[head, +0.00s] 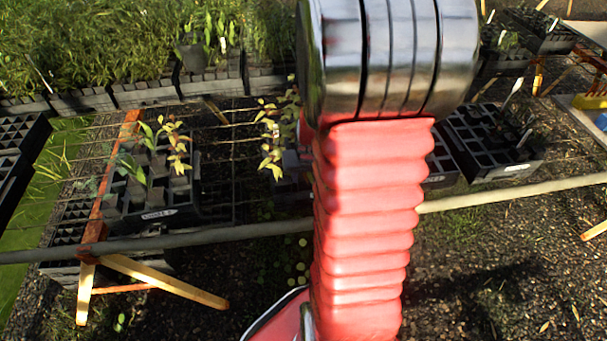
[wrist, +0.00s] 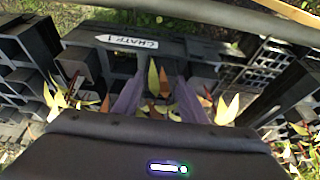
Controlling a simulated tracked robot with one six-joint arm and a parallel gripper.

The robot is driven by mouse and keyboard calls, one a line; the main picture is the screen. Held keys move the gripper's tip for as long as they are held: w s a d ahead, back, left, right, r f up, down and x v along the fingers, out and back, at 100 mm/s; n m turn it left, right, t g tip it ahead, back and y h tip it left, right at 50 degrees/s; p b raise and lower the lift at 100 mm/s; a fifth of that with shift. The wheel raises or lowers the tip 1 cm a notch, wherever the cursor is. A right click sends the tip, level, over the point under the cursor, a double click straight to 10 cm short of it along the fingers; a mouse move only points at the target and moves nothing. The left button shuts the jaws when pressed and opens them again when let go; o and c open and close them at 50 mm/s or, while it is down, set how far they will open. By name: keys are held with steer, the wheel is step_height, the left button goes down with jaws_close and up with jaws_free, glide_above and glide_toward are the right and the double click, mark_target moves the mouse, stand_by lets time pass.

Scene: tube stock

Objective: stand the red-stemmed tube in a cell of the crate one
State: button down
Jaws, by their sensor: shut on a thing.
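My gripper (wrist: 154,98) shows in the wrist view as two grey-purple fingers, shut on a plant tube. The tube's body and stem are hidden between and under the fingers; yellow-green and orange leaves (wrist: 153,78) stick out around them. Crate one (wrist: 110,40), dark with a white label, lies beyond the fingertips. In the head view, a labelled dark crate (head: 170,214) stands at left on the bench, holding green and yellow-red leaved plants. Yellow leaves (head: 270,130) show just left of my arm, which hides my gripper there. I cannot tell whether the tube touches the crate.
A pale rail (head: 240,231) runs along the bench front, above an orange trestle (head: 160,280). Another dark crate (head: 490,140) stands right of my arm. More black crates with dense green plants (head: 130,45) line the back. Other yellow-leaved plants (wrist: 58,98) show in the wrist view.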

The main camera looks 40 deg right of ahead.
steer(key=shift+f, duration=0.25)
stand_by(0.3)
steer(key=c, duration=1)
jaws_free()
steer(key=shift+v, duration=6.85)
